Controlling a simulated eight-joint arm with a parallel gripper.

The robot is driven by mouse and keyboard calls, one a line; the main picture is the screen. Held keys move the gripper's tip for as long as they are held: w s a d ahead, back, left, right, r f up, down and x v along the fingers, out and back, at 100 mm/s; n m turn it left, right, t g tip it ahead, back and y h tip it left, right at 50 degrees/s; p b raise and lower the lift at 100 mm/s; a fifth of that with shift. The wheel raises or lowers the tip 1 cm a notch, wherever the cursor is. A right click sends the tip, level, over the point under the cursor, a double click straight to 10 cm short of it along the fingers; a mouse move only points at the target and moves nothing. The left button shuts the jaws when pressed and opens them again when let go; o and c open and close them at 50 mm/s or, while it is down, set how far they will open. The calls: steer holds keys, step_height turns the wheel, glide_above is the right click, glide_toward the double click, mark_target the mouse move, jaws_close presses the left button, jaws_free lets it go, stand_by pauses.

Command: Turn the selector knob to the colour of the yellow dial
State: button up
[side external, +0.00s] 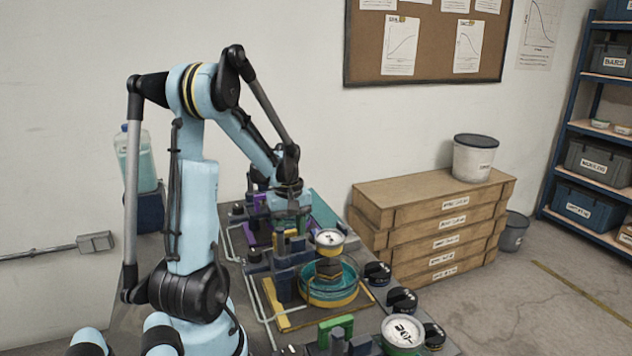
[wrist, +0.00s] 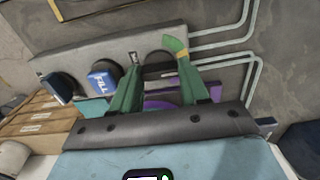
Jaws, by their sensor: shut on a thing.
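My gripper (side external: 291,212) is low over the far end of the bench, beyond that dial. In the wrist view its two green fingers (wrist: 157,68) stand either side of a dark round knob (wrist: 158,62), and they are shut on it. I cannot tell for sure that this is the selector knob. A small yellow band shows near the right fingertip. The knob's pointer and colour marks are hidden or too small to read.
A green-rimmed dial (side external: 403,331) stands at the near end of the bench. Several black knobs (side external: 402,300) line its right edge. A blue knob (wrist: 103,80) sits left of my fingers. Grey pipes (wrist: 225,35) run to their right. Stacked wooden crates (side external: 435,215) stand behind.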

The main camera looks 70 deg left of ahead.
stand_by(0.4)
steer(key=o, duration=1.1)
steer(key=shift+c, duration=0.2)
step_height(320, 180, up, 12)
